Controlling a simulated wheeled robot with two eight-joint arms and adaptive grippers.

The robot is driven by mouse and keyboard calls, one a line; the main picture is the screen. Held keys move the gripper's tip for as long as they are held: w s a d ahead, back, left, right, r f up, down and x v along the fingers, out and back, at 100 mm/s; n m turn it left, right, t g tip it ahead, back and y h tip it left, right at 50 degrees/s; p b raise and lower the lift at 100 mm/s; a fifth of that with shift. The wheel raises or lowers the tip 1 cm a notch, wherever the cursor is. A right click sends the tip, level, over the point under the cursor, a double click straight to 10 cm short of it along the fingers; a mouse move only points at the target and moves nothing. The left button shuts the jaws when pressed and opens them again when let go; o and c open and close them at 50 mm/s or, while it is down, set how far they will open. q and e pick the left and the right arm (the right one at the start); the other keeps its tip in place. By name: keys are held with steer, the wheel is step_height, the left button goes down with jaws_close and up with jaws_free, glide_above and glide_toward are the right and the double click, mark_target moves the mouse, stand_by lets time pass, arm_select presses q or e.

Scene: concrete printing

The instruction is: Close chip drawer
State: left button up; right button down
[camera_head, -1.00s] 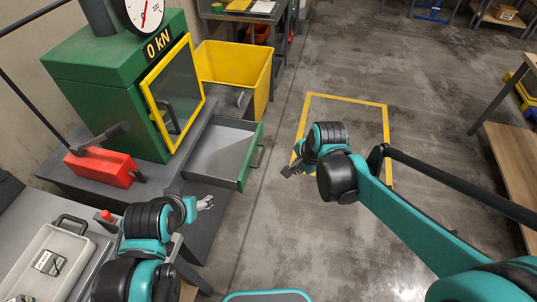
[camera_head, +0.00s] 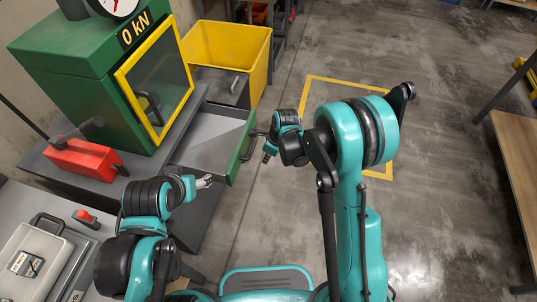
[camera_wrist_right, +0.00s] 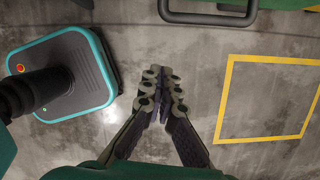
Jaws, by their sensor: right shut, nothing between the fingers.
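The chip drawer (camera_head: 212,140) is pulled out below the green machine, a grey tray with a green front and a dark handle (camera_head: 248,146). The tray looks empty. The handle also shows at the top of the right wrist view (camera_wrist_right: 207,18). My right gripper (camera_head: 267,156) is just outside the drawer front, to the right of the handle. In the right wrist view its fingers (camera_wrist_right: 162,78) are shut and empty, apart from the handle, with floor behind them. My left gripper (camera_head: 204,182) is near the drawer's front left corner; its jaw state is too small to tell.
The green machine (camera_head: 80,80) with a yellow-framed window stands above the drawer. A yellow bin (camera_head: 235,50) is behind it. A red box (camera_head: 82,160) and a grey case (camera_head: 35,255) are at left. Floor right of the drawer is clear, with a yellow marked square (camera_head: 345,82).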

arm_select(q)
steer(key=shift+f+b, duration=0.75)
steer(key=shift+f, duration=0.25)
arm_select(e)
steer(key=shift+w+a+f, duration=0.4)
steer(key=shift+a+f, duration=0.05)
steer(key=shift+a, duration=0.25)
steer(key=shift+w+a+f, duration=0.35)
steer(key=shift+a+f, duration=0.1)
steer(key=shift+a, duration=0.25)
steer(key=shift+w+a+f, duration=0.4)
steer(key=shift+a+f, duration=0.05)
steer(key=shift+a, duration=0.25)
steer(key=shift+a, duration=0.1)
